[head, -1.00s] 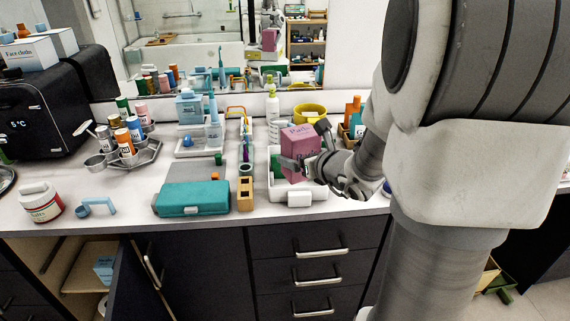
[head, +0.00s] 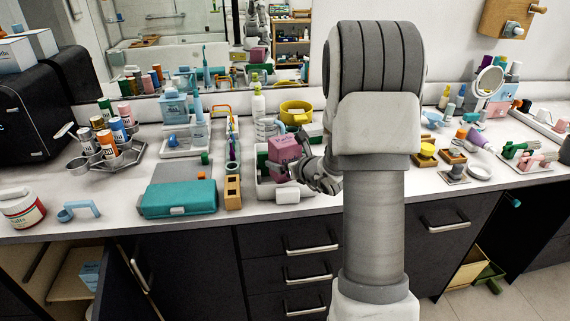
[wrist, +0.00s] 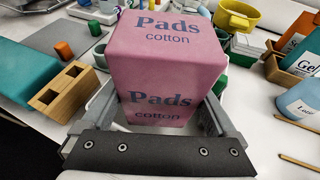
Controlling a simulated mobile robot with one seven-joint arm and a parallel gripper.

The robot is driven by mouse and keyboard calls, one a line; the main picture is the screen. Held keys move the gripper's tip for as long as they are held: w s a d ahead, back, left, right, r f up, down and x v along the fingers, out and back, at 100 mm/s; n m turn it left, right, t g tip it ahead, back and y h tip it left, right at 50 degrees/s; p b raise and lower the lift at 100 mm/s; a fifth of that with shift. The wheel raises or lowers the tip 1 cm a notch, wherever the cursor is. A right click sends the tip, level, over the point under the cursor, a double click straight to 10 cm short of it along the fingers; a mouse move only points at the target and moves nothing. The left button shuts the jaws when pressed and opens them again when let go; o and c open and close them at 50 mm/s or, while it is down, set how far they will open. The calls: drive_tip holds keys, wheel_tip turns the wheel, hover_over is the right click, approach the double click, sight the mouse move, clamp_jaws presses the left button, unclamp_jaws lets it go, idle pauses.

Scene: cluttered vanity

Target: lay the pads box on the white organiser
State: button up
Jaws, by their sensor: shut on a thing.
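The pink pads box (head: 284,148) is upright at the white organiser (head: 265,190), a low white tray near the counter's front edge. I cannot tell whether the box's base touches the tray floor. My gripper (head: 293,168) comes from the right and is shut on the pads box. In the wrist view the box (wrist: 165,60) stands between the two fingers, with "Pads cotton" on its top and near faces. The box and my gripper hide much of the organiser's inside.
A wooden block (head: 232,192) and teal case (head: 178,199) lie left of the organiser. A yellow bowl (head: 296,112) stands behind it, with bottles nearby. Small jars and stands crowd the counter to the right. Some bare counter shows along the front edge.

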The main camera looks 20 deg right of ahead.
drive_tip(key=shift+f, duration=0.25)
drive_tip(key=shift+f+b, duration=0.65)
drive_tip(key=shift+b, duration=0.15)
drive_tip(key=o, duration=1)
drive_tip(key=shift+r, duration=0.1)
drive_tip(key=shift+r+p, duration=0.45)
drive_tip(key=shift+p, duration=0.2)
drive_tip(key=p+v, duration=0.1)
drive_tip(key=v, duration=1.1)
drive_tip(key=shift+a+r, duration=0.1)
